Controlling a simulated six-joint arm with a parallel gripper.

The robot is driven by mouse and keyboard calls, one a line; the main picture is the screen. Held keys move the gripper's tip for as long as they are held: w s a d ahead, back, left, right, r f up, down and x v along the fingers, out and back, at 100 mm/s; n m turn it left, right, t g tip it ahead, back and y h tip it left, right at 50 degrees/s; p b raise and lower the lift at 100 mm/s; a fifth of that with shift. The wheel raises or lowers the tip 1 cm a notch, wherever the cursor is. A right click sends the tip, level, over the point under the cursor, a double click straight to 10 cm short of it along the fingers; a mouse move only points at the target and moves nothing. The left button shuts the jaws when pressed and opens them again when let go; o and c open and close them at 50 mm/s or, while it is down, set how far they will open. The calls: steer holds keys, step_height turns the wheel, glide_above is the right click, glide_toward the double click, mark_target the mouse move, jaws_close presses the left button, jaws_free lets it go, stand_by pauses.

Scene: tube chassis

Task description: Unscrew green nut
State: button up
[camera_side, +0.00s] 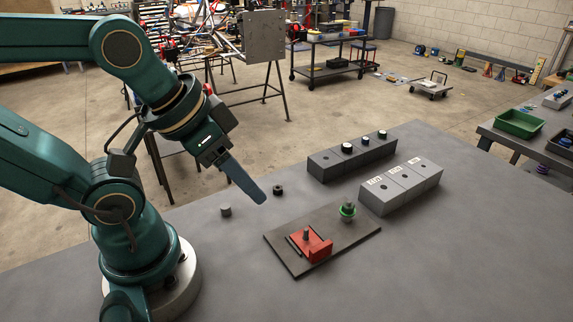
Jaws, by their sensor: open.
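The green nut (347,212) sits low around an upright post near the right corner of a dark flat plate (290,259) on the grey table. A darker knob-like top shows above the nut; I cannot tell whether the nut touches the plate. My gripper (257,197) is above the table, left of the nut and apart from it, pointing down and to the right. Its fingers overlap in this view, and nothing shows held in them; it is open. A red block (309,246) with a grey peg stands on the same plate, left of the nut.
A dark block row (325,168) with several black-and-white pegs and a light grey labelled block row (399,188) stand behind the plate. A small grey cylinder (226,211) and a small black piece (278,190) lie near my gripper. The table's right front is clear.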

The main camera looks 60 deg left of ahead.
steer(key=shift+c, duration=0.5)
steer(key=w+r+m, duration=0.3)
steer(key=r+m, duration=0.2)
steer(key=m, duration=0.2)
steer(key=m+g, duration=0.6)
steer(key=m, duration=0.5)
glide_above(349, 202)
step_height(349, 202, down, 10)
steer(key=shift+f, duration=3.65)
steer(key=m, duration=1.2)
